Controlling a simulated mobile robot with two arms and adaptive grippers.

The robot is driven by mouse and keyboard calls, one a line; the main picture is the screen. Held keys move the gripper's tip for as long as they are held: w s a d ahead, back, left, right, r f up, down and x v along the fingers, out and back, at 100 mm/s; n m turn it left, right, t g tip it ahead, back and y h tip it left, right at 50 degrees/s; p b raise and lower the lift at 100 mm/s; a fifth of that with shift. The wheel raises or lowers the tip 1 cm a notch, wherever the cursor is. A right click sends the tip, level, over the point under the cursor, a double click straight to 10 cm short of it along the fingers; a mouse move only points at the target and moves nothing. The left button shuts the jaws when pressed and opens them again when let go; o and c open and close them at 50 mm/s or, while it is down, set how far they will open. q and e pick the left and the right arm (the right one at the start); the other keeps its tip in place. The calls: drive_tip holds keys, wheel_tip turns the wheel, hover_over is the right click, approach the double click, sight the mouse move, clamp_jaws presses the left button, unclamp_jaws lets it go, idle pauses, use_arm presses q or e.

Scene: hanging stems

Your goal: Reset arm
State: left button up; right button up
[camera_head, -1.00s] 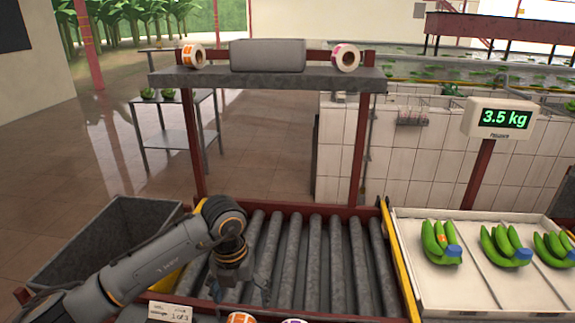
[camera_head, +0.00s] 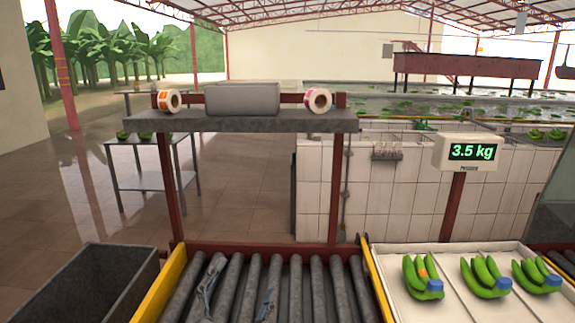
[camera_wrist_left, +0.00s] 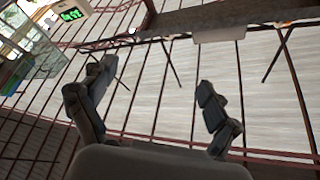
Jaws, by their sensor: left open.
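My left gripper (camera_head: 240,282) shows only by its two thin dark fingers, low in the head view in front of the rollers. The rest of the left arm is out of that view. In the left wrist view the left gripper (camera_wrist_left: 155,80) has its two fingers wide apart, with nothing between them. Behind them are a pale ribbed surface and dark red bars, seen tilted. My right gripper is in neither view.
A roller conveyor (camera_head: 295,290) lies in front, with a grey bin (camera_head: 95,285) at its left. A white tray (camera_head: 450,305) holds green banana clusters (camera_head: 421,277) at right, below a 3.5 kg scale display (camera_head: 469,152). A shelf (camera_head: 240,120) with label rolls stands behind the rollers.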

use_arm(q)
drive_tip(key=s+a+f+n+g+y, duration=0.4)
drive_tip(key=a+f+n+y, duration=0.15)
drive_tip(key=f, duration=0.45)
drive_tip(key=s+a+f+n+g+y, duration=0.35)
drive_tip(key=a+f, duration=0.35)
drive_tip(key=f, duration=0.3)
drive_tip(key=s+f+n+g, duration=0.1)
drive_tip(key=s+f+g, duration=0.4)
drive_tip(key=s, duration=0.4)
drive_tip(key=s+f+g, duration=0.5)
drive_tip(key=s+f, duration=0.1)
drive_tip(key=s, duration=0.3)
wheel_tip(320, 180, down, 25)
drive_tip(key=s, duration=0.1)
drive_tip(key=s+a+f+g, duration=0.1)
drive_tip(key=s+f, duration=0.7)
drive_tip(key=s+a+f+g, duration=0.1)
drive_tip(key=s+a+f, duration=0.1)
drive_tip(key=s+f, duration=0.6)
drive_tip(key=shift+s+a+f+h, duration=0.25)
drive_tip(key=shift+s+h, duration=0.05)
drive_tip(key=shift+s, duration=0.35)
